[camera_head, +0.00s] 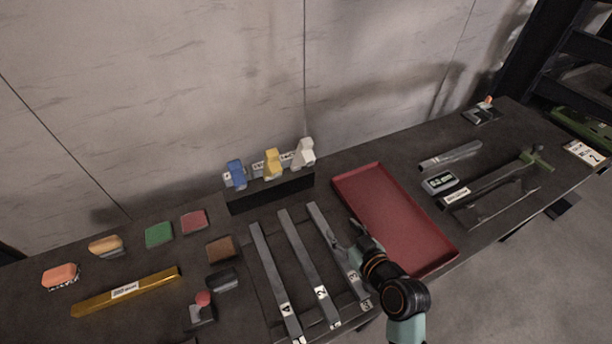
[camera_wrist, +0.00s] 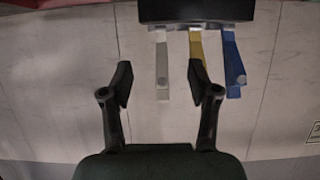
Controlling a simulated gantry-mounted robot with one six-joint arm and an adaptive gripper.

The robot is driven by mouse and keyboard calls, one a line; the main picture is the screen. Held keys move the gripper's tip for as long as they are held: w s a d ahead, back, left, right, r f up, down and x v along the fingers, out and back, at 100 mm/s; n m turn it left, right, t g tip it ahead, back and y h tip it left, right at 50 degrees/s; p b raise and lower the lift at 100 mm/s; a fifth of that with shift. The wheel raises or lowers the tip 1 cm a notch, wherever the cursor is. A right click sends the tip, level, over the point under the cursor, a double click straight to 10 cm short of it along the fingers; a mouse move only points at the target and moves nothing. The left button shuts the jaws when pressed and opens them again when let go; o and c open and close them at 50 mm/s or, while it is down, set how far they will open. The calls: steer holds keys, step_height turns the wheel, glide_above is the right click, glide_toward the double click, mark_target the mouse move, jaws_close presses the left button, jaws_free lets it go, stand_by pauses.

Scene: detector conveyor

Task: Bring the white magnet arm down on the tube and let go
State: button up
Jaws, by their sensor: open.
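The white magnet arm (camera_head: 304,153) stands at the right end of a black holder (camera_head: 270,192), beside a yellow arm (camera_head: 272,164) and a blue arm (camera_head: 236,174). Three long grey tubes (camera_head: 302,252) lie side by side on the table, with number tags at their near ends. My gripper (camera_head: 343,232) is open and empty over the rightmost tube, apart from the white arm. In the wrist view the white arm (camera_wrist: 162,66) shows between my open fingers (camera_wrist: 160,82), farther off. I cannot tell which tube is meant.
A red tray (camera_head: 440,243) lies right of my gripper. A gold bar (camera_head: 125,291), several coloured blocks and a small red-knobbed device (camera_head: 202,308) are at left. A small meter (camera_head: 440,182) and metal tools are at right. The wall stands behind the table.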

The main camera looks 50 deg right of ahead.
steer(key=w+a+r+n+y, duration=0.2)
steer(key=w+a+r, duration=0.15)
steer(key=a, duration=0.45)
steer(key=w+a+r+n+y, duration=0.1)
steer(key=w+a+r, duration=0.1)
steer(key=w+a, duration=0.4)
steer(key=s+a+r+n+y, duration=0.15)
steer(key=a+r, duration=0.25)
steer(key=a, duration=0.7)
steer(key=a+r+n+y, duration=0.15)
steer(key=a+r, duration=0.25)
steer(key=a, duration=0.7)
step_height(320, 180, up, 29)
steer(key=p, duration=2.8)
steer(key=shift+a+m+t+p, duration=0.25)
steer(key=shift+m+t+p, duration=0.05)
steer(key=shift+p, duration=0.1)
steer(key=shift+s+f, duration=0.1)
steer(key=shift+f, duration=0.1)
steer(key=shift+c, duration=0.8)
